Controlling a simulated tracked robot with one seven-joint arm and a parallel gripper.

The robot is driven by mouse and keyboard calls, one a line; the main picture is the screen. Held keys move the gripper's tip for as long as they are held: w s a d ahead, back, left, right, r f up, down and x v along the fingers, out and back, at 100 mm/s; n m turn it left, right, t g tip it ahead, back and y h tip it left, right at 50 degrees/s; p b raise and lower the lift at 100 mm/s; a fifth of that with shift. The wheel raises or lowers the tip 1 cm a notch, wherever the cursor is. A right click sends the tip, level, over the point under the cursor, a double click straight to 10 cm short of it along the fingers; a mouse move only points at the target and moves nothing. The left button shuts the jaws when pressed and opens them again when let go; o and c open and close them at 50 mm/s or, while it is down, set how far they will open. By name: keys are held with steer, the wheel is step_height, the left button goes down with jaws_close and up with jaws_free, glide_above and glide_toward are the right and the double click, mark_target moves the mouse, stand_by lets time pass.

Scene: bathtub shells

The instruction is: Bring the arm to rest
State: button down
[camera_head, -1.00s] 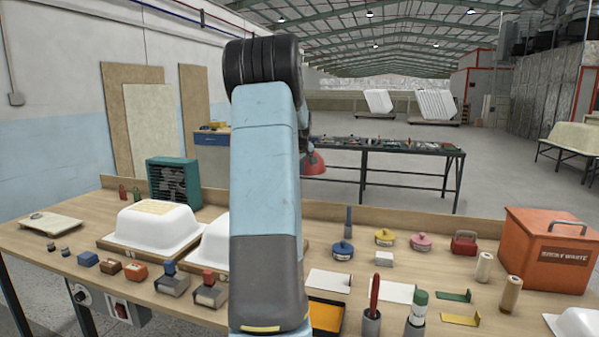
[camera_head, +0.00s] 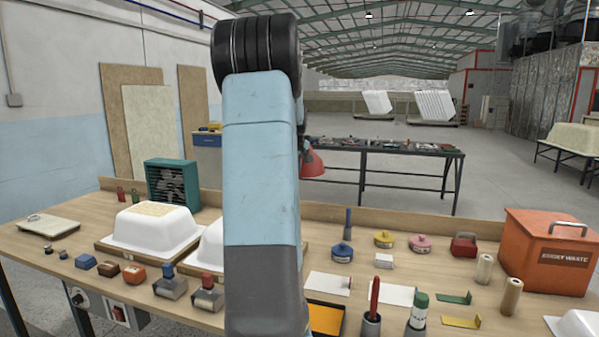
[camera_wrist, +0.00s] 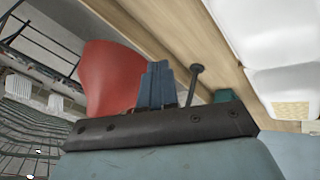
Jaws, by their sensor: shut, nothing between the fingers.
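My arm (camera_head: 262,170) stands upright in the middle of the head view, a pale blue link with a black ribbed joint at its top. It hides part of the bench behind it. My gripper (camera_wrist: 157,84) shows in the wrist view as blue fingers closed together, with nothing between them. In the head view the gripper is hidden behind the arm. A red cone-shaped shade (camera_wrist: 108,78) appears beside the fingers in the wrist view. It also shows just right of the arm in the head view (camera_head: 313,165). Whether anything touches it, I cannot tell.
The wooden workbench (camera_head: 95,226) carries white tub shells (camera_head: 150,228), a teal fan box (camera_head: 173,183), several stamps, tins and cards, and an orange waste bin (camera_head: 547,252) at right. A dark table (camera_head: 410,150) stands behind, with open floor around it.

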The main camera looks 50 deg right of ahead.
steer(key=s+v, duration=0.1)
steer(key=v, duration=0.7)
steer(key=shift+d+r, duration=0.2)
steer(key=shift+d, duration=0.05)
steer(key=a+r+n+t+y, duration=0.1)
steer(key=a+r+t+y, duration=0.15)
steer(key=a, duration=2.95)
steer(key=s+a+f+y, duration=0.1)
steer(key=s+a+f, duration=0.2)
steer(key=s+a, duration=0.2)
steer(key=s+a+f+y, duration=0.1)
steer(key=s+a+f, duration=0.2)
steer(key=a, duration=0.7)
steer(key=s+a+f+n+y, duration=0.1)
steer(key=s+a+f, duration=0.2)
steer(key=s+a, duration=0.4)
steer(key=shift+s+a, duration=0.2)
steer(key=shift+a, duration=0.05)
steer(key=shift+s+f+g, duration=0.1)
steer(key=shift+f+g, duration=0.05)
steer(key=shift+g, duration=0.1)
